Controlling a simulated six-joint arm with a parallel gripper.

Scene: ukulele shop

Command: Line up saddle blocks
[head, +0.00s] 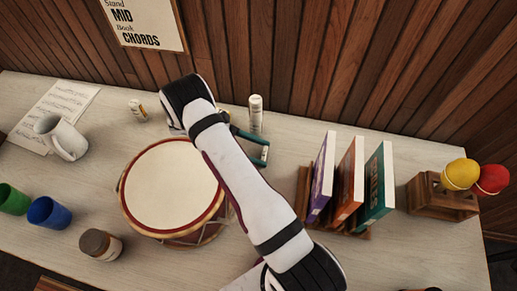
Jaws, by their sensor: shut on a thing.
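My arm crosses the middle of the head view, rising from the bottom edge to a bend near the back of the table. I cannot make out any saddle blocks.
A drum (165,185) stands left of the arm. Books (347,180) stand in a rack on the right, near a wooden box (440,198) with yellow and red round tops. A mug (62,138), cups, a brown jar (100,244) and small bottles (256,113) stand around.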

